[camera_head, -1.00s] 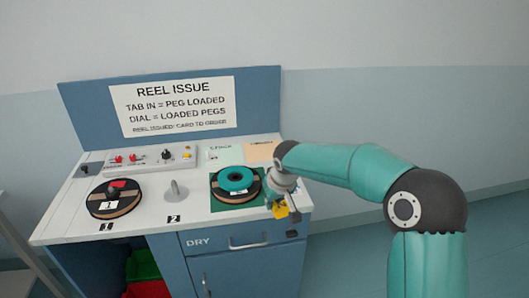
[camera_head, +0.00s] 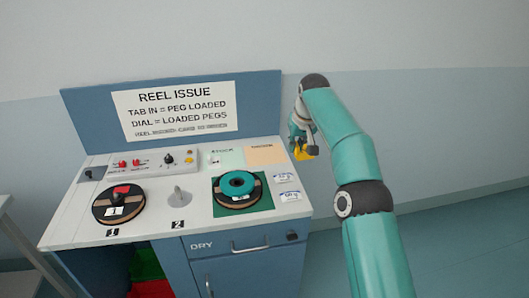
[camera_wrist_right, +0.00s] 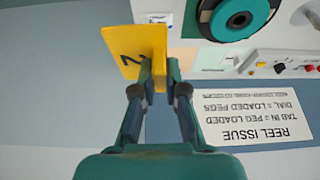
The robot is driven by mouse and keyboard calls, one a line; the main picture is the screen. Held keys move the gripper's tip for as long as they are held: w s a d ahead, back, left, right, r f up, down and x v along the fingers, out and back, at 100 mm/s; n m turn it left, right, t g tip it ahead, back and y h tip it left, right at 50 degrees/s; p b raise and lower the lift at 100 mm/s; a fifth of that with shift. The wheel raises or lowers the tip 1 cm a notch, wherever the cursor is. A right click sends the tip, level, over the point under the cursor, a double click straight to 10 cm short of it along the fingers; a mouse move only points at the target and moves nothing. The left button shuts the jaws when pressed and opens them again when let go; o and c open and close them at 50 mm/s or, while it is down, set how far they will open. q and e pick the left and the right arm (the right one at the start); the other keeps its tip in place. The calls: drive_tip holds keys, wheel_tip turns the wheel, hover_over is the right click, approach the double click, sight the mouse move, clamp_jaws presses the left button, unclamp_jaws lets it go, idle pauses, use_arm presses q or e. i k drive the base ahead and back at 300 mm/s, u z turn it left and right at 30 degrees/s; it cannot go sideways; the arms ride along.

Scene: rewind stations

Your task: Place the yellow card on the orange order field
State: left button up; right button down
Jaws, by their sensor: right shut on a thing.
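The yellow card (camera_head: 303,152) is held in my right gripper (camera_head: 302,143), off the right side of the bench and above its top. In the right wrist view the yellow card (camera_wrist_right: 138,50), marked with a 2, is pinched between the fingertips of the right gripper (camera_wrist_right: 159,72). The orange order field (camera_head: 265,154) is a pale orange patch at the back right corner of the bench top. It looks empty and lies to the left of the gripper. My left gripper is not in view.
A teal-topped reel (camera_head: 238,184) sits on a green square in front of the order field. Small white labels (camera_head: 287,178) lie right of it. A control box (camera_head: 153,164) stands at the back. The sign board (camera_head: 261,100) rises behind the bench. Another reel (camera_head: 118,205) is on the left.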

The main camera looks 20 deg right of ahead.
sight(267, 154)
drive_tip(key=i, duration=0.95)
